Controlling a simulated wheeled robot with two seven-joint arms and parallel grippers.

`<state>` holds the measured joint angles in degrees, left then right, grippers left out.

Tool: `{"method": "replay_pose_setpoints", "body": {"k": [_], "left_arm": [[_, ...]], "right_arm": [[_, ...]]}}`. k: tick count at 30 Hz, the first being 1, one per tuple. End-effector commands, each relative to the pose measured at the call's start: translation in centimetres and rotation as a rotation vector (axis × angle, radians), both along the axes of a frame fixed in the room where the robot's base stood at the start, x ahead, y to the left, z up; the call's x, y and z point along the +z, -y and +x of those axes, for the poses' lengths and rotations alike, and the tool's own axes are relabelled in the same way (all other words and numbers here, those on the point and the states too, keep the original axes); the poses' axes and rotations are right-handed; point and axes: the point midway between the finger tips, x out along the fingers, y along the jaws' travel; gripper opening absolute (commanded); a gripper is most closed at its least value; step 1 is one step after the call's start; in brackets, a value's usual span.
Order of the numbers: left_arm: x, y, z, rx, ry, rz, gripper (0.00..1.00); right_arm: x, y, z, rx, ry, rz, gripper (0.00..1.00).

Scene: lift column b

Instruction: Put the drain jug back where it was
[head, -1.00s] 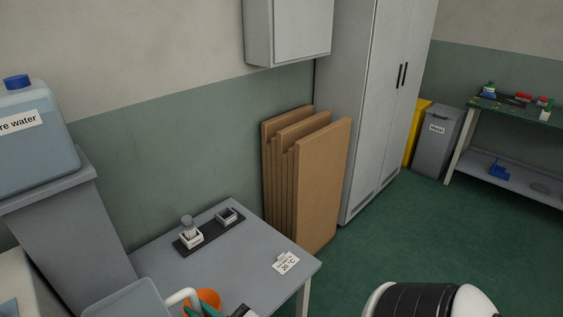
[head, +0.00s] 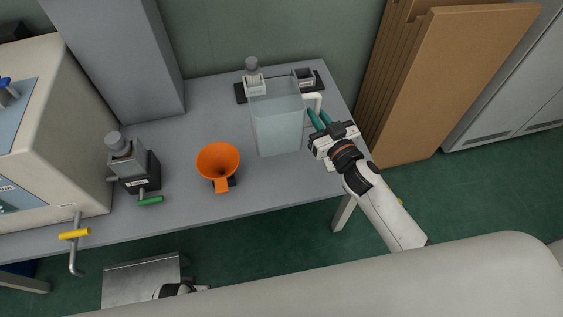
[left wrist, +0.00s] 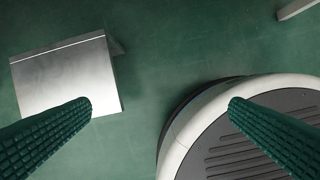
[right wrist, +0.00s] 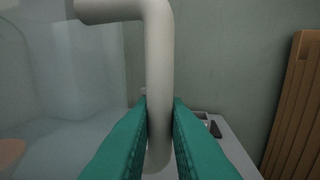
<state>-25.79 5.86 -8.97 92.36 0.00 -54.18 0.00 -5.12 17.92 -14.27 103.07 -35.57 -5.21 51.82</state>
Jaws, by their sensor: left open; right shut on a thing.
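The drain jug (head: 277,125) is a pale, see-through box-shaped jug with a white handle (right wrist: 158,70). My right gripper (head: 318,122) is shut on the handle, its green fingers on either side of it in the right wrist view. The jug looks upright over the right part of the grey table (head: 200,92). I cannot tell whether its base touches the table. My left gripper is open and empty in the left wrist view (left wrist: 160,105), its fingers wide apart above the floor. In the head view only a bit of the left arm shows at the bottom.
A metal plate or low stand (head: 140,283) is near the floor below the yellow-handled tap (head: 75,235). An orange funnel (head: 218,163) and a small device with a green lever (head: 130,165) stand on the table. Brown boards (head: 440,80) lean at the right.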

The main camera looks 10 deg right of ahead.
Motion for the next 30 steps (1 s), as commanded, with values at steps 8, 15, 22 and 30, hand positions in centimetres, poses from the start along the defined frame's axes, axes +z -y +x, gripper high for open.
{"method": "replay_pose_setpoints", "body": {"k": [8,15,22,30], "left_arm": [[2.4,0.2,1.6,0.004,0.026,-0.004,1.00],[6.2,0.3,2.4,0.008,0.051,-0.005,1.00],[10.9,0.2,2.3,0.012,0.073,-0.006,1.00],[13.3,0.1,1.9,0.013,0.085,-0.007,1.00]], "right_arm": [[-2.9,1.8,3.6,0.008,0.007,0.001,0.00],[-5.8,1.9,3.8,0.006,0.003,0.003,0.00],[-8.5,1.9,3.8,0.006,0.006,0.002,0.00],[-9.7,1.9,3.7,0.007,0.006,0.001,0.00]]}}
